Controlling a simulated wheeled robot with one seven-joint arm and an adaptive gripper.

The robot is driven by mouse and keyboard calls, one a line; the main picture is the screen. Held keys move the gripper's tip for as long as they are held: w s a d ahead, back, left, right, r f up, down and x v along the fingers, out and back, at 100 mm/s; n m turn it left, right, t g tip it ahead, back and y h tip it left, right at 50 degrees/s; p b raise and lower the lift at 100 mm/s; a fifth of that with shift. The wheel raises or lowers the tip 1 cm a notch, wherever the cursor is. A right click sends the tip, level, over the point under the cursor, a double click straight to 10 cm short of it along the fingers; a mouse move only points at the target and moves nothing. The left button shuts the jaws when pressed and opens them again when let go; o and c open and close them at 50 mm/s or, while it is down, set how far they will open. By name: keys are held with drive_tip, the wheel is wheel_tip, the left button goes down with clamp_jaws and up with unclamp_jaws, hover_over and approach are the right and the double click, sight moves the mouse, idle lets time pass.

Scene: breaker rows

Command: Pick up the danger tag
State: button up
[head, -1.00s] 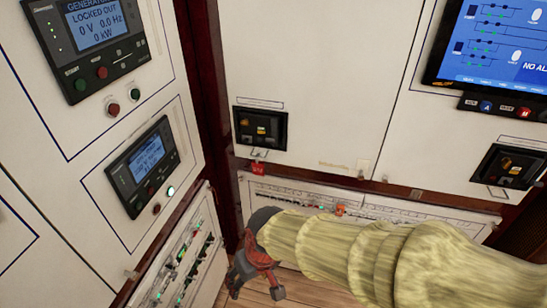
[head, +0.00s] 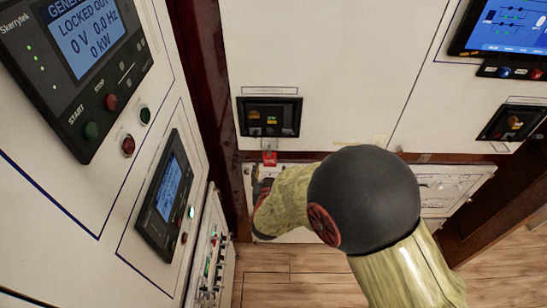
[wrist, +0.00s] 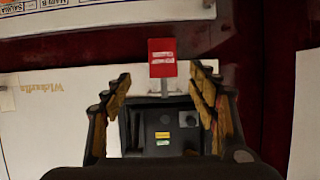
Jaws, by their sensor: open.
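The danger tag is a small red tag with white print. In the head view the danger tag (head: 269,158) hangs just below a black breaker unit (head: 269,117). In the wrist view, which looks upside down, the tag (wrist: 162,57) shows centred between the fingertips and just beyond them, with a small pale metal piece joining it to the breaker unit. My gripper (wrist: 160,82) is open and empty, one finger to each side of the tag's line. In the head view my gripper (head: 263,184) is partly hidden by my arm, right below the tag.
A generator panel with a lit screen (head: 87,30) and a smaller panel (head: 168,194) fill the left wall, close by. Another breaker unit (head: 511,123) and a blue display (head: 515,25) are at right. Wooden floor (head: 300,282) lies below.

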sight(269, 159)
drive_tip(key=shift+a+r+b+x, duration=0.15)
drive_tip(key=shift+b+x, duration=0.4)
drive_tip(key=shift+x, duration=1.4)
drive_tip(key=shift+a+r+b+x, duration=0.1)
drive_tip(key=shift+b+x, duration=0.4)
drive_tip(key=shift+x, duration=1.45)
drive_tip(key=shift+w, duration=0.1)
drive_tip(key=c, duration=0.3)
drive_tip(key=c, duration=0.9)
